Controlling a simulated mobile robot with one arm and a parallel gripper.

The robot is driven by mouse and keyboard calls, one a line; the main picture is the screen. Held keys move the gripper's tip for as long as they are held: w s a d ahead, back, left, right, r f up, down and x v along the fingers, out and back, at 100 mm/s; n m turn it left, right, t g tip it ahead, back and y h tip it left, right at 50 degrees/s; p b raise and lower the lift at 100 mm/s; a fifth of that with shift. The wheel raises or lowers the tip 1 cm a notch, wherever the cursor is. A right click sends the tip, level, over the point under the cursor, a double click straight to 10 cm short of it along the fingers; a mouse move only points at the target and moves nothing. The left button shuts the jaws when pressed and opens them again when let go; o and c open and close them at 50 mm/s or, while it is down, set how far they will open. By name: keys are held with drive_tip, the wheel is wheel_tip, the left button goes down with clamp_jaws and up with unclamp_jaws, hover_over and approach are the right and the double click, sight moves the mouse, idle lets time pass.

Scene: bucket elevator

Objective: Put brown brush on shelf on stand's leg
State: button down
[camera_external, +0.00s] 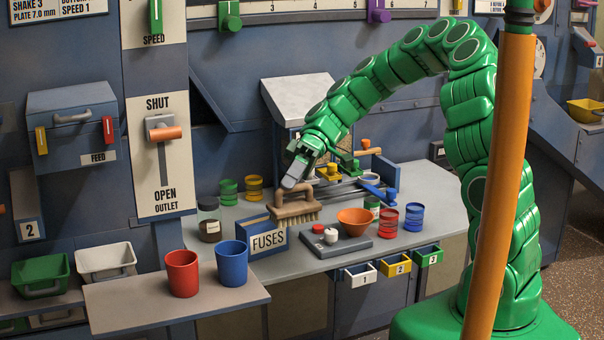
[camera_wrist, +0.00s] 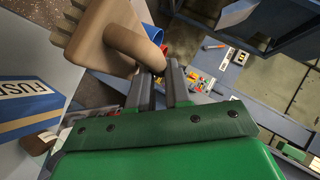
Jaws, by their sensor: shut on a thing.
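The brown brush (camera_external: 294,210), with a tan wooden body, a curved handle and pale bristles, is above the grey bench (camera_external: 235,218) behind the FUSES box. My gripper (camera_external: 295,185) is shut on its handle, and the bristles point down. In the wrist view the brush (camera_wrist: 108,32) sticks out at upper left, with its handle at the fingertips of my gripper (camera_wrist: 160,75). I cannot tell whether the bristles touch anything. I cannot pick out a shelf on a stand's leg with certainty in either view.
The blue FUSES box (camera_external: 267,241) is close to the brush. A dark-lidded jar (camera_external: 209,220) stands left of it. Red (camera_external: 182,273) and blue (camera_external: 232,263) cups stand on a lower front ledge (camera_external: 130,303).

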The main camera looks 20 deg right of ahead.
sight(290, 208)
wheel_tip(290, 208, down, 6)
drive_tip(key=shift+f, duration=0.35)
drive_tip(key=shift+a+f, duration=0.15)
drive_tip(key=shift+a, duration=0.1)
drive_tip(key=a, duration=1.7)
drive_tip(key=shift+a, duration=0.35)
drive_tip(key=shift+d+f, duration=0.1)
drive_tip(key=shift+f, duration=0.2)
drive_tip(key=c, duration=1.1)
unclamp_jaws()
drive_tip(key=shift+o, duration=0.2)
